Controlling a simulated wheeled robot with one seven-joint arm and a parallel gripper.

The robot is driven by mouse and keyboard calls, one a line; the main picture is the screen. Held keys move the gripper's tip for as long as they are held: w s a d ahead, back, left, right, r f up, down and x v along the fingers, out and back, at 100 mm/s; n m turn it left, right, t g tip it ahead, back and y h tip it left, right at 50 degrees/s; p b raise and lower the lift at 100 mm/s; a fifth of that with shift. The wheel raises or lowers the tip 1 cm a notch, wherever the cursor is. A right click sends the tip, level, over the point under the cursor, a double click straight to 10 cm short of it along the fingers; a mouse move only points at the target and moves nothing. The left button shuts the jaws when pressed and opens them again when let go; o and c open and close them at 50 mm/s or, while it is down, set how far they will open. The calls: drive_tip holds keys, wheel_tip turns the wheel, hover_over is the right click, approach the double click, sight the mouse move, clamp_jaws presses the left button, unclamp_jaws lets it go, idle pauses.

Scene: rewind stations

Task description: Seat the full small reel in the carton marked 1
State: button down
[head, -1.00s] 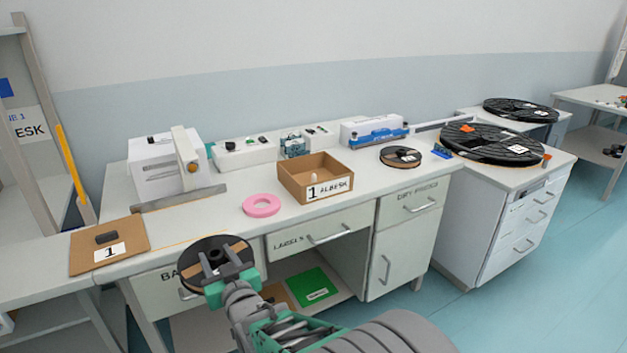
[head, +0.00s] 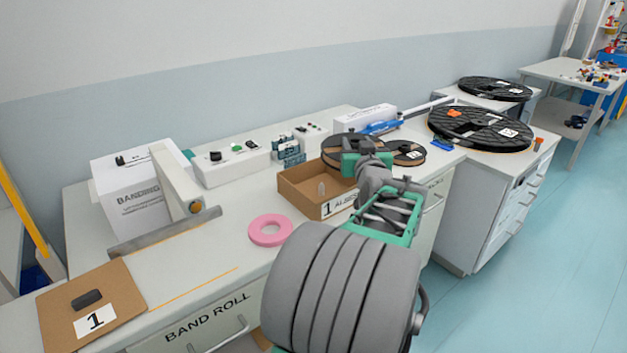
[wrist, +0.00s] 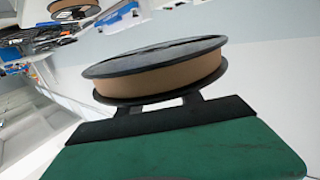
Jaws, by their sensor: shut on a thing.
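My gripper (wrist: 160,103) is shut on a small reel (wrist: 160,78) with black flanges and a full brown winding. In the head view the held reel (head: 332,151) is in the air by the back right of the open carton marked 1 (head: 296,197), partly hidden by my gripper. The carton is brown cardboard with a white label reading 1 and a partly hidden name. A small pale upright piece (head: 321,188) stands inside it. Whether the reel is over the carton's opening or behind it is hard to tell.
Another small reel (head: 408,154) lies on the bench right of the held one. A pink ring (head: 269,230) lies left of the carton. A banding machine (head: 135,190) and control boxes (head: 230,166) stand behind. Two large black reels (head: 480,128) lie at the right.

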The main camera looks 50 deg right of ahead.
sight(335, 145)
drive_tip(key=w+f, duration=0.1)
drive_tip(key=w, duration=0.1)
drive_tip(key=w+f, duration=0.1)
drive_tip(key=w, duration=0.2)
drive_tip(key=w+d+f, duration=0.1)
drive_tip(key=w, duration=0.1)
drive_tip(key=shift+w+p, duration=0.25)
drive_tip(key=shift+p, duration=0.15)
drive_tip(key=w+f, duration=0.4)
drive_tip(key=f, duration=0.5)
drive_tip(key=shift+w+d, duration=0.4)
drive_tip(key=shift+d, duration=0.05)
drive_tip(key=shift+f+b, duration=0.4)
drive_tip(key=shift+f+b, duration=0.3)
drive_tip(key=shift+b, duration=0.15)
drive_tip(key=c, duration=0.8)
unclamp_jaws()
drive_tip(key=shift+f, duration=0.1)
